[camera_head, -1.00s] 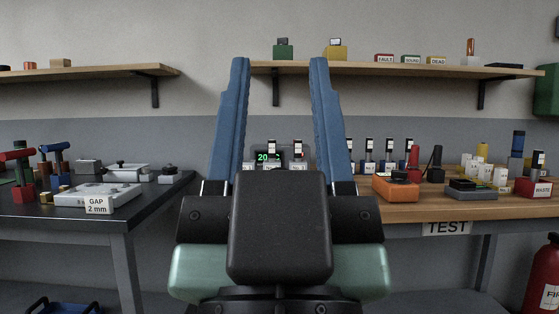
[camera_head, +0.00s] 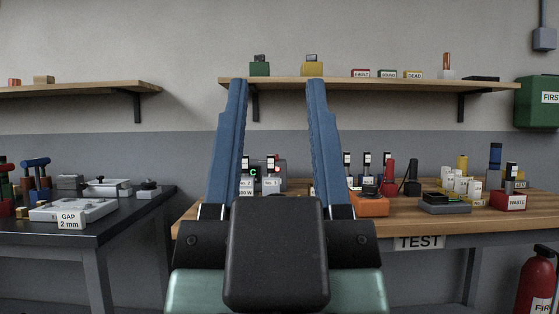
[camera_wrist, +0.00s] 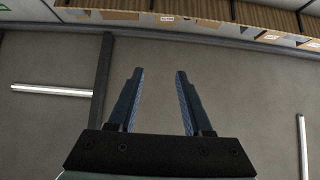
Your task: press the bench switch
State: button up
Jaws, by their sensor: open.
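My gripper (camera_head: 277,84) is open and empty, its two blue fingers pointing up in the middle of the head view. On the TEST bench (camera_head: 420,221), an orange box (camera_head: 369,206) with a dark top part sits right of my gripper. A grey unit (camera_head: 272,172) with a green display stands behind the fingers, partly hidden. A small grey base with a dark knob (camera_head: 149,188) sits on the left bench.
The left dark bench (camera_head: 140,208) carries a plate marked GAP 2 mm (camera_head: 72,210). Several small vials, a grey device (camera_head: 445,203) and a red WASTE box (camera_head: 509,201) stand on the TEST bench. A shelf (camera_head: 390,85) hangs above. A fire extinguisher (camera_head: 538,280) stands right.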

jog(key=shift+a, duration=0.5)
jog(key=shift+r+p, duration=0.3)
jog(key=c, duration=0.5)
notch_tip(320, 180, up, 39)
jog(key=p, duration=3.9)
jog(key=shift+r, duration=0.1)
grip_shut()
